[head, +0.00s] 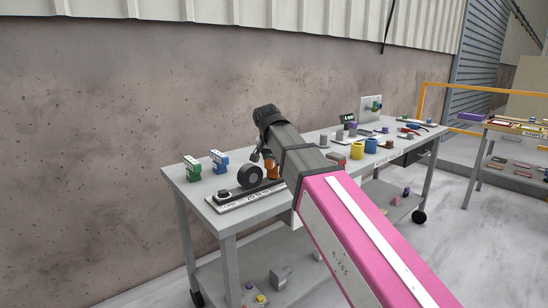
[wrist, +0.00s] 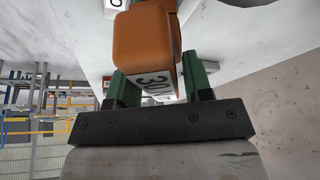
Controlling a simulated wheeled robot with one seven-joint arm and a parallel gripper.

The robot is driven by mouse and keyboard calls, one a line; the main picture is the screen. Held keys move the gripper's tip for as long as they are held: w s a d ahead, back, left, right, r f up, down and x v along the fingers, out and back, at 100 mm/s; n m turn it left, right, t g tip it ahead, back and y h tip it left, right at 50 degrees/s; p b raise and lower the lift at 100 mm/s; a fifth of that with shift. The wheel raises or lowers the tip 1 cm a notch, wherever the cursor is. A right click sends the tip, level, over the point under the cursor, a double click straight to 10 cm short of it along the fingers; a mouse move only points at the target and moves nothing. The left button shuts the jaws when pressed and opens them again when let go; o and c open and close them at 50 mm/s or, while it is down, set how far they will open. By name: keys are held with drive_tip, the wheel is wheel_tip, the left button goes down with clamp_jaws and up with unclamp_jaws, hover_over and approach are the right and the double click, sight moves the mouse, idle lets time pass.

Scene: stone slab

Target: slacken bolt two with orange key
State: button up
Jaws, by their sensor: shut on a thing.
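My gripper (wrist: 160,88) has green fingers, shut on an orange key (wrist: 146,42), a blocky piece with a "30" label in the wrist view. In the head view a little of the orange key (head: 272,169) shows beside my dark wrist, above the grey bench. A labelled plate (head: 240,199) lies near the bench's left end, with a small dark fitting (head: 222,194) at its left and a black ring (head: 250,176) standing by it. I cannot read which bolt is bolt two. The far end of the key is out of the wrist view, so contact with a bolt cannot be told.
Green (head: 192,167) and blue (head: 219,161) blocks stand at the bench's left end. A wall rises behind the bench (head: 214,216). A second table stands at far right.

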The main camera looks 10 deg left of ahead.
drive_tip(key=shift+f, duration=0.25)
idle(0.3)
drive_tip(key=n+y, duration=0.2)
drive_tip(key=n, duration=0.3)
drive_tip(key=shift+d, duration=0.1)
drive_tip(key=n+g+y, duration=0.1)
drive_tip(key=n, duration=0.2)
drive_tip(key=n+y, duration=0.1)
drive_tip(key=n, duration=0.3)
drive_tip(key=shift+w+g, duration=0.1)
drive_tip(key=shift+g, duration=0.3)
drive_tip(key=shift+r, duration=0.2)
drive_tip(key=shift+r, duration=1.55)
drive_tip(key=shift+r, duration=0.15)
